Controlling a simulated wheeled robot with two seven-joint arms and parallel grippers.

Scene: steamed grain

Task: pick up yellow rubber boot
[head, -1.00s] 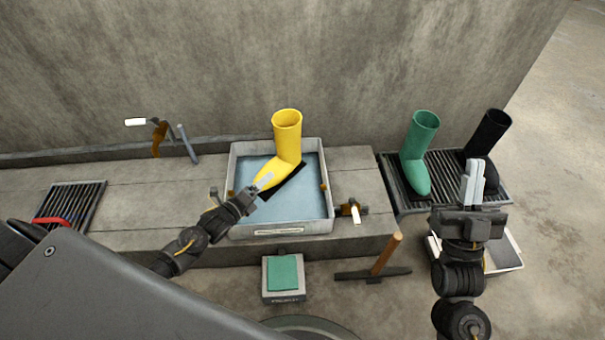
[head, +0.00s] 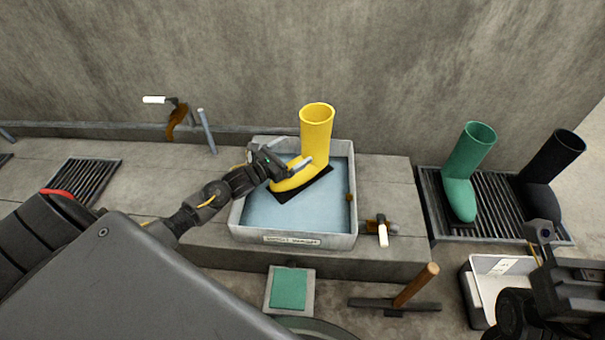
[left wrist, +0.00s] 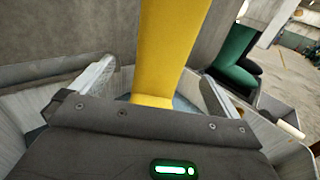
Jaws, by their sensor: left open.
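The yellow rubber boot (head: 317,130) stands upright on a dark mat in a grey tray (head: 235,215) with a blue floor, its toe pointing left and toward me. My left gripper (head: 288,156) is open at the boot's foot, over the tray. In the left wrist view the yellow boot (left wrist: 165,50) rises between the two spread fingers of my left gripper (left wrist: 155,88), with gaps on both sides. The boot's lower part is hidden there by the gripper body. Part of my right arm shows at the right edge; its fingers are out of view.
A green boot (head: 467,165) and a black boot (head: 552,165) stand on a rack at right. A wooden-handled tool (head: 415,285) and a green-topped box (head: 289,288) are in front. A wall stands behind.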

